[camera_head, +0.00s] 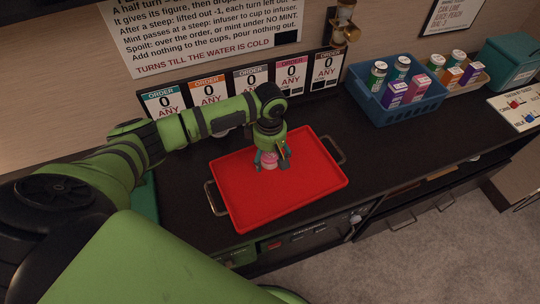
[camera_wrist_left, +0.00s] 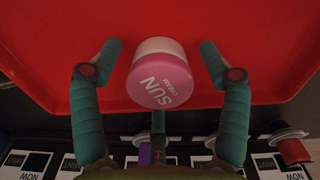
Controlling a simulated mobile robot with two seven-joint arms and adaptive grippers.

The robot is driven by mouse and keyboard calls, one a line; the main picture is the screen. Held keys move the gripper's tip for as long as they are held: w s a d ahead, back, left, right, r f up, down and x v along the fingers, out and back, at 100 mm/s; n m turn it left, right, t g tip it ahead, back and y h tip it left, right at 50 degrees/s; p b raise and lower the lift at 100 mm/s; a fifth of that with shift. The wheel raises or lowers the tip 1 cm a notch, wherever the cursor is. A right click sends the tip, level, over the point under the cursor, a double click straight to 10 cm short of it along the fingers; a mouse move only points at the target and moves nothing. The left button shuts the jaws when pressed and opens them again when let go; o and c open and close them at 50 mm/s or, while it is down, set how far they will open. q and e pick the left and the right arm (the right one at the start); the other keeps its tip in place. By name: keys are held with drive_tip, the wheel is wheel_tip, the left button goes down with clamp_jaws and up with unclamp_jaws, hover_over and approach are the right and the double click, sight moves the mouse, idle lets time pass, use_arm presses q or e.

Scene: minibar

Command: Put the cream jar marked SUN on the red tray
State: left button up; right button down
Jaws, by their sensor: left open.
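The cream jar (camera_wrist_left: 160,75) has a pink lid marked SUN CREAM and a pale body. It is on the red tray (camera_head: 235,195), whose surface fills much of the left wrist view (camera_wrist_left: 60,45). In the head view the jar (camera_head: 269,158) shows as a small pink patch under my left gripper (camera_head: 271,163). My left gripper points down over the tray, its green fingers open on either side of the jar. In the left wrist view, gaps show between the jar and both fingertips (camera_wrist_left: 161,52). My right gripper is not in view.
A blue basket (camera_head: 420,105) with several cans and boxes stands at the back right, beside a smaller wooden tray of boxes. Several ORDER cards (camera_head: 250,82) stand along the wall behind the red tray. The dark counter (camera_head: 370,155) is clear right of the tray.

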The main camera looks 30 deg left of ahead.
sight(270, 154)
use_arm(q)
wheel_tip(270, 154, up, 12)
idle(0.4)
drive_tip(key=shift+f, duration=0.1)
